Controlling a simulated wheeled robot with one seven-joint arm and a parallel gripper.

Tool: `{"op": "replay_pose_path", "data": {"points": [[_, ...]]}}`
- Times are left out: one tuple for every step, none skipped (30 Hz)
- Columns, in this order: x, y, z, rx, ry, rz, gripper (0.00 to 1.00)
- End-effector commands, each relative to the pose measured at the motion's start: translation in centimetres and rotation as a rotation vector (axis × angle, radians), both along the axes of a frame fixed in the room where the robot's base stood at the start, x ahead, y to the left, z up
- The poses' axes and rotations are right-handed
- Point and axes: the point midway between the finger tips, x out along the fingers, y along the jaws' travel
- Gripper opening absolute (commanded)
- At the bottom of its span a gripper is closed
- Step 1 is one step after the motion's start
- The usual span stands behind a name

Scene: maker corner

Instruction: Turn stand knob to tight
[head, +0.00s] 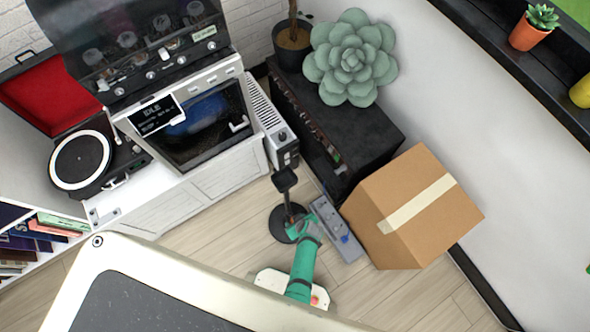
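A black stand (276,226) with a round base stands upright on the wooden floor near the centre of the head view. Its thin post rises to a dark, blocky top (284,179). I cannot make out its knob; it is too small or hidden. My green arm reaches up from the bottom. My gripper (298,224) is at the lower right of the stand, overlapping its base and the foot of its post in the picture. I cannot tell whether it touches the stand. The fingers are too small and overlapped to show a gap.
A grey power strip (331,225) lies just right of my gripper. A cardboard box (437,221) and a black cabinet (365,135) stand to the right. A white heater (264,115) stands behind the stand. A record player (84,160) is at left. Some floor left of the stand is clear.

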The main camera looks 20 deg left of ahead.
Motion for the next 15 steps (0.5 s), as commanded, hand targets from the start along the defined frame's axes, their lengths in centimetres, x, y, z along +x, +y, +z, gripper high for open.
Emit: {"op": "replay_pose_path", "data": {"points": [[0.01, 0.03, -0.08, 0.0, 0.0, 0.0, 0.48], [0.02, 0.04, -0.1, 0.0, 0.0, 0.0, 0.48], [0.03, 0.05, -0.12, 0.0, 0.0, 0.0, 0.48], [0.03, 0.05, -0.12, 0.0, 0.0, 0.0, 0.48], [0.03, 0.04, -0.11, 0.0, 0.0, 0.0, 0.48], [0.03, 0.04, -0.11, 0.0, 0.0, 0.0, 0.48], [0.03, 0.04, -0.11, 0.0, 0.0, 0.0, 0.48], [0.03, 0.04, -0.1, 0.0, 0.0, 0.0, 0.48], [0.03, 0.04, -0.1, 0.0, 0.0, 0.0, 0.43], [0.04, 0.04, -0.1, 0.0, 0.0, 0.0, 0.36], [0.03, 0.04, -0.1, 0.0, 0.0, 0.0, 0.29], [0.03, 0.04, -0.1, 0.0, 0.0, 0.0, 0.19], [0.03, 0.03, -0.1, 0.0, 0.0, 0.0, 0.12], [0.02, 0.03, -0.09, 0.0, 0.0, 0.0, 0.07], [0.02, 0.03, -0.09, 0.0, 0.0, 0.0, 0.07]]}}
